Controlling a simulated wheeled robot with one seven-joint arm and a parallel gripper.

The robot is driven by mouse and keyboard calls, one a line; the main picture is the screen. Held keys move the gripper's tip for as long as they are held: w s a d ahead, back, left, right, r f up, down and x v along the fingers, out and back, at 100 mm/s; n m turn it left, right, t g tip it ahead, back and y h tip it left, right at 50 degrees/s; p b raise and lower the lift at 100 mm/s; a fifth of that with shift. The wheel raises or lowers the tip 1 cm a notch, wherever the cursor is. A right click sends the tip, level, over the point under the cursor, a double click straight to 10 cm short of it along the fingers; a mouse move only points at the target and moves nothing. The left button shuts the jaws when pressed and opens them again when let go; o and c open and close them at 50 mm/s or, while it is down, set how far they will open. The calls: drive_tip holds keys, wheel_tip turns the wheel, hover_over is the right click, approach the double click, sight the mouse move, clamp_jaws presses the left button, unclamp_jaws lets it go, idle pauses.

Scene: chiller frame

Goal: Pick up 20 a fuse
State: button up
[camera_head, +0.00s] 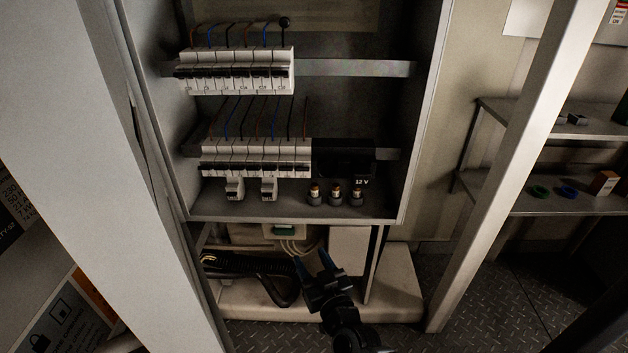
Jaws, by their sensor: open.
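Three small cylindrical fuses stand upright in a row on the cabinet's bottom ledge: a left fuse (315,194), a middle fuse (336,194) and a right fuse (356,195). Each has a dark grey lower part and a brass-coloured, light upper part. Their ratings are too small to read, so I cannot tell which is the 20 A one. My gripper (312,264) is open, with blue fingertips pointing up in the picture. It shows below the ledge and the fuses, apart from them, with nothing between its fingers.
The open cabinet (425,110) has side walls around the fuses. Above the ledge are an upper breaker row (235,75), a lower breaker row (255,158) and a black 12 V unit (343,158). A black corrugated hose (245,265) lies below. A pale post (500,170) stands right.

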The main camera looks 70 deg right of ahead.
sight(315, 188)
drive_tip(key=w+d+r+g+h+p, duration=0.1)
drive_tip(key=d, duration=0.4)
drive_tip(key=w+d+r+m+h, duration=0.1)
drive_tip(key=d+r, duration=0.1)
drive_tip(key=d, duration=0.2)
drive_tip(key=w+d+r+m+g+p, duration=0.1)
drive_tip(key=w+d, duration=0.1)
drive_tip(key=d, duration=0.3)
drive_tip(key=shift+d+r+g+h+p, duration=0.15)
drive_tip(key=shift+d+g+h+p, duration=0.15)
drive_tip(key=shift+d+h+p, duration=0.1)
drive_tip(key=b+x, duration=0.1)
drive_tip(key=x, duration=0.4)
drive_tip(key=shift+w+d+r, duration=0.1)
drive_tip(key=shift+w+r, duration=0.05)
drive_tip(key=shift+w, duration=0.2)
clamp_jaws()
